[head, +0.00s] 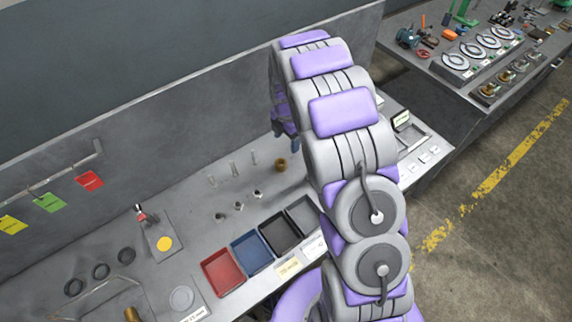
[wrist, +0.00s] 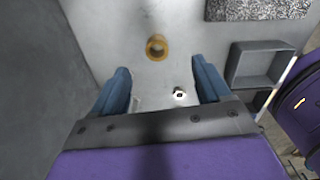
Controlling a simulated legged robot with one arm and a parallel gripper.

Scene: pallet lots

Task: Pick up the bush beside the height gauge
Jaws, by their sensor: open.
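A brass ring-shaped bush (head: 281,165) stands on the grey bench in the head view, left of my arm. In the wrist view the bush (wrist: 157,47) lies ahead of the fingertips, near the middle line, untouched. My gripper (wrist: 162,75) is open, with its two blue fingers apart and nothing between the tips. In the head view my gripper (head: 286,128) is partly hidden behind the arm, above the bench near the bush. I cannot clearly identify the height gauge; a speckled block (wrist: 258,8) shows at the top of the wrist view.
A small metal nut-like part (wrist: 180,95) lies near the right finger in the wrist view. A grey tray (wrist: 262,65) stands at right. In the head view, red (head: 222,272), blue (head: 251,252) and black bins line the bench front. A wall panel (head: 150,130) runs behind.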

